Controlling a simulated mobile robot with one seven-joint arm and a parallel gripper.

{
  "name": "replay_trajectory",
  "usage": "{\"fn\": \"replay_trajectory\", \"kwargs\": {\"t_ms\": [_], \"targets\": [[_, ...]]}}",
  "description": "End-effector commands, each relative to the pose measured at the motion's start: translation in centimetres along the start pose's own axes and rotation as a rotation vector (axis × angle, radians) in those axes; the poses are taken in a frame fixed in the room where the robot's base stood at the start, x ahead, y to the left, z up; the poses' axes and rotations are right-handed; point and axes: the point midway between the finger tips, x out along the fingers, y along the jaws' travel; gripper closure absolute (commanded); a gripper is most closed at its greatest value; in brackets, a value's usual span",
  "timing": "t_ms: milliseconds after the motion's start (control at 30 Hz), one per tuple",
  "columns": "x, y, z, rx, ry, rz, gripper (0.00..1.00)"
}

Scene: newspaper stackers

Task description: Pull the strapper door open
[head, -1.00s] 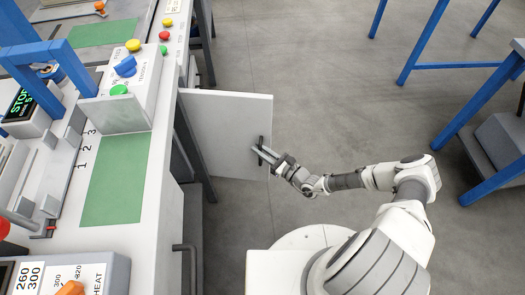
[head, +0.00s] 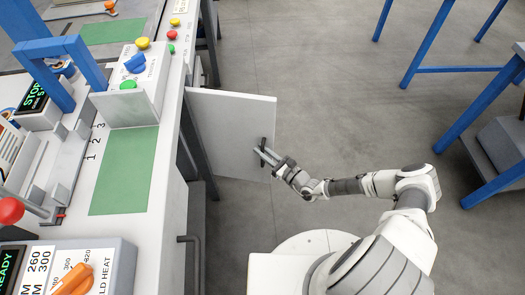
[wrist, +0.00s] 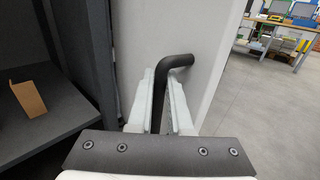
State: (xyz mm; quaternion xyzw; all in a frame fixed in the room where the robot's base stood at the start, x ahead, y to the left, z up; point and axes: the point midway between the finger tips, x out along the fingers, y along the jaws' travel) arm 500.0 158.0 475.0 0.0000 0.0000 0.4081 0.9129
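The white strapper door (head: 222,125) stands swung out from the side of the white machine, over the floor in the head view. Its black bar handle (head: 262,146) is near the outer edge. My gripper (head: 264,154) is at the handle, outside the machine front. In the wrist view, the two pale fingers (wrist: 162,115) lie on either side of the black handle (wrist: 172,62), close against it. The door's pale face (wrist: 130,35) is behind them. The finger contact is partly hidden by the fingers.
In the wrist view, a dark cabinet interior (wrist: 65,95) lies left of the door, with a brown cardboard piece (wrist: 29,96) inside. A dark rail (head: 187,240) sticks out below the machine top (head: 165,155). Blue-legged tables (head: 428,45) stand right. Grey floor (head: 320,90) is clear between.

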Motion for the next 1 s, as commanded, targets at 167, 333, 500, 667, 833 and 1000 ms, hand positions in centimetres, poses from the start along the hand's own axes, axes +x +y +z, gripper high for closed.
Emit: {"fn": "replay_trajectory", "kwargs": {"t_ms": [167,333,500,667,833,1000], "targets": [[0.0,0.0,0.0,0.000,0.000,0.000,0.53],[0.0,0.0,0.0,0.000,0.000,0.000,0.53],[-0.4,0.0,0.0,0.000,0.001,0.000,0.53],[-2.6,-0.1,0.2,-0.001,0.001,-0.002,0.53],[-6.7,-0.1,0.3,-0.001,0.002,-0.003,0.53],[-10.9,-0.1,0.2,-0.001,0.002,-0.003,0.53]]}}
